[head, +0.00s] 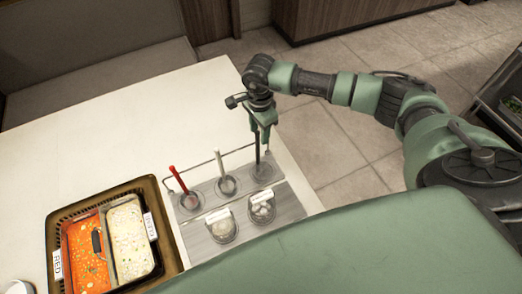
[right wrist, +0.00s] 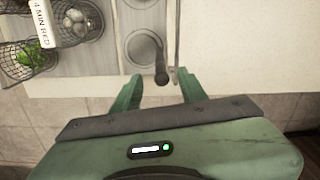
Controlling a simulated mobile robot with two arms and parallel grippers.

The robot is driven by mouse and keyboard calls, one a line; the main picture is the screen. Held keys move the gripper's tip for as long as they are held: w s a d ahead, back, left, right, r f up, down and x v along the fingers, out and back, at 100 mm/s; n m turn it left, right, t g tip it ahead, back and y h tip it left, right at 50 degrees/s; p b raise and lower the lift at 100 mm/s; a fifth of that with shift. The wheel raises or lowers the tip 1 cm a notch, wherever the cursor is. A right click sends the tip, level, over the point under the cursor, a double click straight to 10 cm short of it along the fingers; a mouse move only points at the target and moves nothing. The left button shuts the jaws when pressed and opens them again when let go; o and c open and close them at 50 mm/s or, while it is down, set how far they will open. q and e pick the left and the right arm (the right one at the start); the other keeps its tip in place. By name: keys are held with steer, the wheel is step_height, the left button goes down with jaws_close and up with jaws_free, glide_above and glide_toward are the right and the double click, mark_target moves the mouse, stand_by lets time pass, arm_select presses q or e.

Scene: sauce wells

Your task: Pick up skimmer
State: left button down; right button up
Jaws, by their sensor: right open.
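A dark upright handle (head: 257,148), perhaps the skimmer's, stands in the rightmost round well of the grey rack. Its lower end is not clear. My right gripper (head: 264,132) is open at the top of this handle. In the right wrist view the dark handle (right wrist: 162,77) shows end-on near the gap between the two green fingertips (right wrist: 160,86), with space around it; the fingers are not shut on it. My left gripper is not in view.
A red handle (head: 178,181) and a pale handle (head: 221,164) stand in wells to the left. Two labelled wire baskets (head: 222,230) (head: 262,208) stand in front. A tray (head: 52,232) with red and white sauces lies left. The white table (head: 100,135) is clear behind.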

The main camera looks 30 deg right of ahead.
mark_target(257, 139)
steer(key=f, duration=0.1)
steer(key=f+p, duration=0.1)
steer(key=f, duration=0.1)
steer(key=shift+w+a+f+p, duration=0.15)
steer(key=shift+a+f+p, duration=0.05)
steer(key=shift+a+p, duration=0.15)
steer(key=shift+d+f, duration=0.1)
steer(key=shift+f, duration=0.35)
jaws_close()
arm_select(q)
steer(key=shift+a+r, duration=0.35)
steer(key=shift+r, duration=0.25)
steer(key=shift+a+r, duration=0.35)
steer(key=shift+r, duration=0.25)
arm_select(e)
steer(key=shift+r, duration=0.1)
